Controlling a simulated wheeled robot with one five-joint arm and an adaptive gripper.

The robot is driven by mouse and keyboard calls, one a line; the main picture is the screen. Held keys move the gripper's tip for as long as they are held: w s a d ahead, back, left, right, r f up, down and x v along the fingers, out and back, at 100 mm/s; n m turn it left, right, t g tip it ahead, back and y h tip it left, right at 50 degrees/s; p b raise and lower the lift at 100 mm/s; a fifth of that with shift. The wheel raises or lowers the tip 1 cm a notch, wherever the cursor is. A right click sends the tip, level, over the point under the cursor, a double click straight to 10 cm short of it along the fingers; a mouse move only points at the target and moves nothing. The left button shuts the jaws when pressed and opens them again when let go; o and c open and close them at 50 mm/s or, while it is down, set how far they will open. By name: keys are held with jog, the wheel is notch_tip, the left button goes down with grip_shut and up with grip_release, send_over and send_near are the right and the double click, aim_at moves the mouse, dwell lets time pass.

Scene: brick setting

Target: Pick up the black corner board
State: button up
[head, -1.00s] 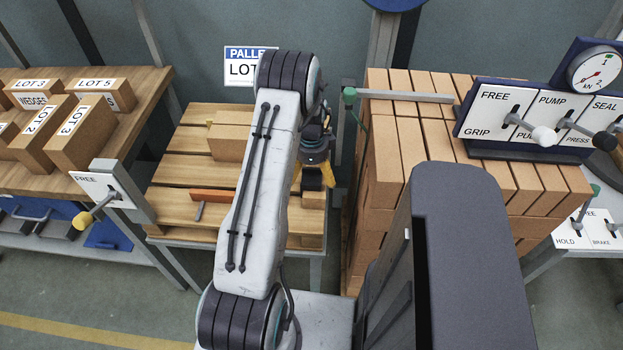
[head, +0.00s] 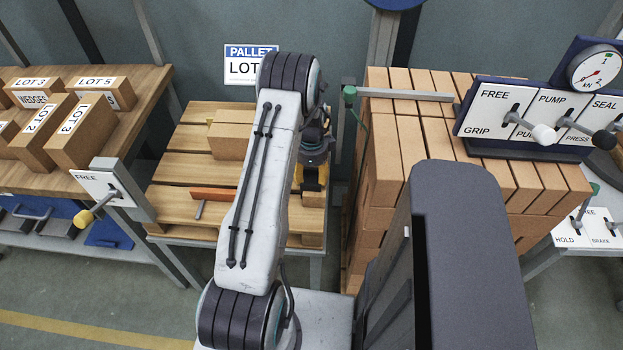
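My gripper (head: 311,182), with yellow fingers, points down over the right part of the wooden pallet (head: 181,168). Its fingers are drawn in close on both sides of a small dark piece (head: 311,180), which looks like the black corner board. My arm and the gripper hide most of this piece, so its full shape does not show. It sits at the pallet's right end, just above a light wooden block (head: 314,199).
An orange-brown board (head: 222,195) and a tan block (head: 229,141) lie on the pallet. A brick stack (head: 395,150) rises close on the right, with a grey bar (head: 405,95) on top. A lever post (head: 118,188) stands at the front left. Labelled blocks (head: 82,132) fill the left table.

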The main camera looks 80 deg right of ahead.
grip_shut()
jog(key=shift+r, duration=0.1)
dwell(0.6)
